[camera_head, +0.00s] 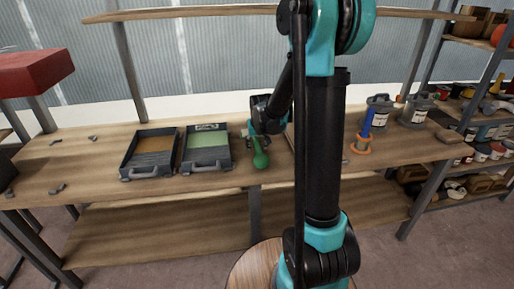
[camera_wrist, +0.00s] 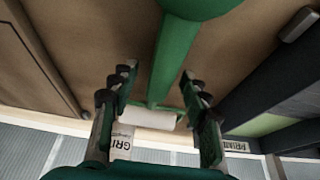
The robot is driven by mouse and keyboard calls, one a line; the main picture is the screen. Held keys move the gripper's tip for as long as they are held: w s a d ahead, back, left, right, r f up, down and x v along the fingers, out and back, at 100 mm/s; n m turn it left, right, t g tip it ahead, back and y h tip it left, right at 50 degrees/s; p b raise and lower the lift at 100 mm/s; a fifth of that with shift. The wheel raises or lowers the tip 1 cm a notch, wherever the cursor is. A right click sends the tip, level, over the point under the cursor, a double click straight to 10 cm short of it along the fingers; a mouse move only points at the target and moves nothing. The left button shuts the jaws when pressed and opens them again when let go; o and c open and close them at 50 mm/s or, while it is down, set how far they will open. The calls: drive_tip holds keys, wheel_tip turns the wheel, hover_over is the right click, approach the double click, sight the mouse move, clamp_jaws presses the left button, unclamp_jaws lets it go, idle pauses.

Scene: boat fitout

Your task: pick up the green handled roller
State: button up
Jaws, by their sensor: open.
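The green handled roller lies on the wooden workbench, its green handle (camera_head: 260,158) toward the front edge in the head view. In the wrist view the handle (camera_wrist: 178,50) runs down from the top, and the white roller sleeve (camera_wrist: 148,117) lies beyond it. My gripper (camera_head: 260,136) is low over the bench at the roller's far end. In the wrist view my gripper (camera_wrist: 157,88) is open, one finger on each side of the handle's narrow part, with gaps on both sides. How far the fingertips stand above the bench is unclear.
Two dark trays, one with a brown inside (camera_head: 154,145) and one with a green inside (camera_head: 206,140), stand just left of the roller. An orange-ringed stand with a blue piece (camera_head: 366,126) and grey cans (camera_head: 378,109) are to the right, beyond my arm.

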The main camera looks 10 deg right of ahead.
clamp_jaws()
idle(0.3)
drive_tip(key=shift+r, duration=0.1)
